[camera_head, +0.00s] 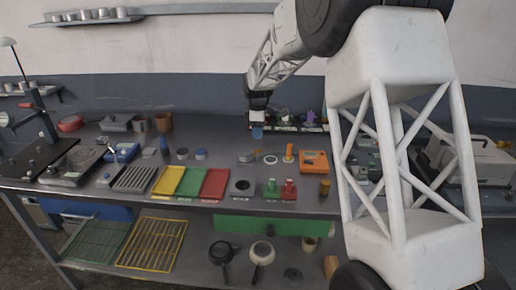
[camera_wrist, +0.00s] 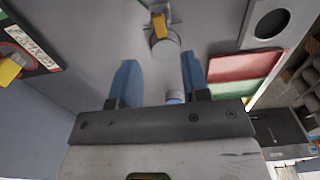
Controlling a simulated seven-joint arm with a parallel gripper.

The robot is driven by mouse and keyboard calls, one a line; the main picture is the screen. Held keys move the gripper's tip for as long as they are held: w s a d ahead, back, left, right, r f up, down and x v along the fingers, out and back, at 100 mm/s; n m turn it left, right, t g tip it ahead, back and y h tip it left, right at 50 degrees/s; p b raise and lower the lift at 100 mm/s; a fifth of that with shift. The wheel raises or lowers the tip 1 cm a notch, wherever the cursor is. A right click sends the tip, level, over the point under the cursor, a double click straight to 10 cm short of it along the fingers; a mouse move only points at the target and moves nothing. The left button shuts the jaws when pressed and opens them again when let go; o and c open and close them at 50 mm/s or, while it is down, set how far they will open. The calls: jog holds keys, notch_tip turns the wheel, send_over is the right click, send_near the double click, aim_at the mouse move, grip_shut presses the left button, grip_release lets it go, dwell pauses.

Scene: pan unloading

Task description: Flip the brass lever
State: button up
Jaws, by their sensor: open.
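The brass lever (camera_wrist: 159,24) shows at the top of the wrist view, standing on a round grey mount fixed to the worktop. In the head view a small grey fitting with a brass-coloured part (camera_head: 247,156) looks like the same lever, but it is too small to be sure. My gripper (camera_wrist: 160,72) is open, with its two blue fingers apart and nothing held. In the head view my gripper (camera_head: 257,132) hangs above the worktop, a little behind the fitting. The lever lies beyond the fingertips and is not touched.
A plate with a dark hole (camera_head: 242,185), a red tray (camera_head: 214,184) and a green tray (camera_head: 191,182) lie towards the front edge. An orange lever (camera_head: 289,152) and an orange box (camera_head: 314,160) stand to the right. A blue-topped disc (camera_head: 201,154) is left of the fitting.

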jog(key=shift+f, duration=0.2)
jog(key=shift+f, duration=3.75)
jog(key=shift+c, duration=0.3)
grip_shut()
